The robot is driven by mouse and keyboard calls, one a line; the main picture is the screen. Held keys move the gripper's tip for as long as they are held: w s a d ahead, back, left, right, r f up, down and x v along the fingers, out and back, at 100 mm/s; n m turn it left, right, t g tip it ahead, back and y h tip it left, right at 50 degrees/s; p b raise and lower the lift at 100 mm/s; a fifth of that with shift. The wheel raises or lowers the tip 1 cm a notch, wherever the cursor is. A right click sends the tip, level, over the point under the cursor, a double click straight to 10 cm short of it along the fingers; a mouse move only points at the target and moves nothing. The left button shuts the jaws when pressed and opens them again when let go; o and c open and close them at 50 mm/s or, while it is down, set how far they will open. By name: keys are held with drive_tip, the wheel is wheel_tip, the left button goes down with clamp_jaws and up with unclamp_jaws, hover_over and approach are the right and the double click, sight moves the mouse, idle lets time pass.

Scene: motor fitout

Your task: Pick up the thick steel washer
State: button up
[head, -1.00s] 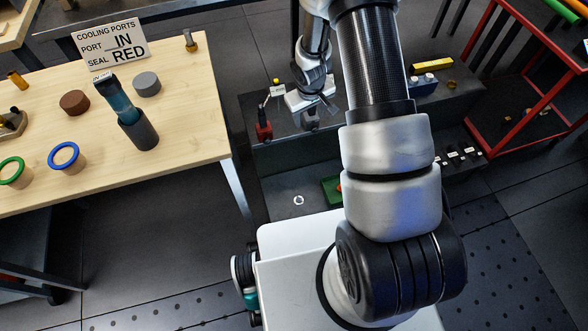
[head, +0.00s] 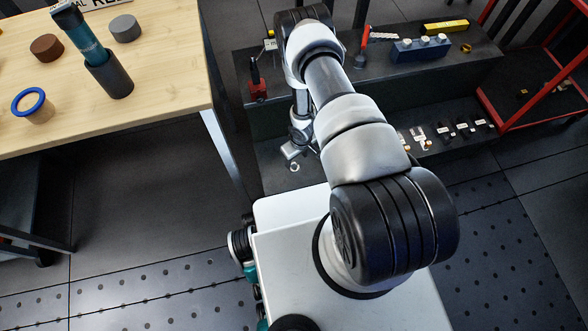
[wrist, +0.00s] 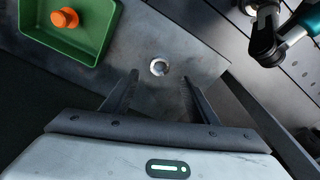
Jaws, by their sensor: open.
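The steel washer (wrist: 159,67) is a small bright ring lying flat on a dark grey step. It also shows in the head view (head: 294,167), just below my gripper. In the wrist view my gripper (wrist: 158,80) is open, with a finger to each side and nothing between them. The washer lies ahead of the gap between the fingers, roughly centred and apart from both. In the head view my gripper (head: 294,151) is partly hidden by my own arm.
A green tray (wrist: 102,45) with an orange knob-like part (wrist: 65,18) is at upper left of the wrist view. The dark upper shelf holds a blue block (head: 420,47) and a red-based tool (head: 256,88). A wooden table (head: 165,85) stands at left.

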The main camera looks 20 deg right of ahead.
sight(294, 168)
drive_tip(key=f+b, duration=0.1)
drive_tip(key=f, duration=0.1)
drive_tip(key=f+b, duration=0.1)
drive_tip(key=f, duration=0.2)
drive_tip(key=w+f+b, duration=0.1)
drive_tip(key=f, duration=0.2)
drive_tip(key=shift+a, duration=0.2)
